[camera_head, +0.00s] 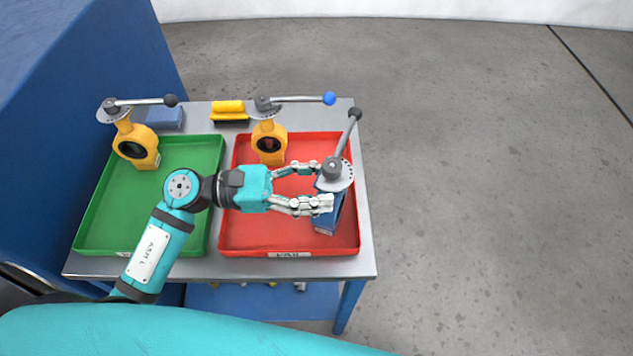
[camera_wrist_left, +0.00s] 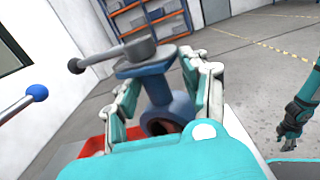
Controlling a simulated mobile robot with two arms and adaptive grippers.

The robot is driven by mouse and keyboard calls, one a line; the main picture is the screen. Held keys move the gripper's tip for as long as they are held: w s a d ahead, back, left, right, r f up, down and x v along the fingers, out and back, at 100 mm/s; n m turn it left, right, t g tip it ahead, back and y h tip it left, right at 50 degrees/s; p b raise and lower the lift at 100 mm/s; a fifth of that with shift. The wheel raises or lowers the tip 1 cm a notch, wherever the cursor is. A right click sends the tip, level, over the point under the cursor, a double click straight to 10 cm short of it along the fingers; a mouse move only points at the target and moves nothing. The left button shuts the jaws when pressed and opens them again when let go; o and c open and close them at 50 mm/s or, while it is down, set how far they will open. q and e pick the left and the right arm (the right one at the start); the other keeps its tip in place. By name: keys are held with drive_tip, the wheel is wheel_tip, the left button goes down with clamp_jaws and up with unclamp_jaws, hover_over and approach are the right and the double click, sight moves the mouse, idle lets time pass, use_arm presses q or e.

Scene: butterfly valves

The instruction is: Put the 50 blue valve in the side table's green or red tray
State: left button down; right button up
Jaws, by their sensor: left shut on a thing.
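The blue valve (camera_head: 328,222) has a grey notched top plate and a lever with a dark knob. My left gripper (camera_head: 322,186) is shut on its neck, and the valve stands roughly upright over the right part of the red tray (camera_head: 245,240). Whether its base touches the tray floor is hard to tell. In the left wrist view the blue valve (camera_wrist_left: 157,95) sits between the fingers (camera_wrist_left: 165,100). The green tray (camera_head: 100,240) lies to the left on the side table (camera_head: 368,255). My right gripper (camera_wrist_left: 287,130) shows small at the wrist view's right edge; its jaws are unclear.
A yellow valve (camera_head: 140,150) stands at the green tray's back left. Another yellow valve (camera_head: 268,140) with a blue knob stands at the red tray's back. A yellow-and-black brush-like item (camera_head: 229,113) and a blue block (camera_head: 165,117) lie along the table's back. The red tray's front is clear.

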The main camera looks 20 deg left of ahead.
use_arm(q)
drive_tip(key=shift+f, duration=0.1)
idle(0.7)
drive_tip(key=c, duration=1.1)
unclamp_jaws()
drive_tip(key=shift+o, duration=0.5)
drive_tip(key=shift+a+b, duration=0.1)
drive_tip(key=shift+b, duration=0.4)
idle(0.5)
drive_tip(key=o, duration=0.6)
drive_tip(key=shift+c, duration=0.2)
drive_tip(key=shift+f, duration=0.15)
drive_tip(key=v, duration=1.2)
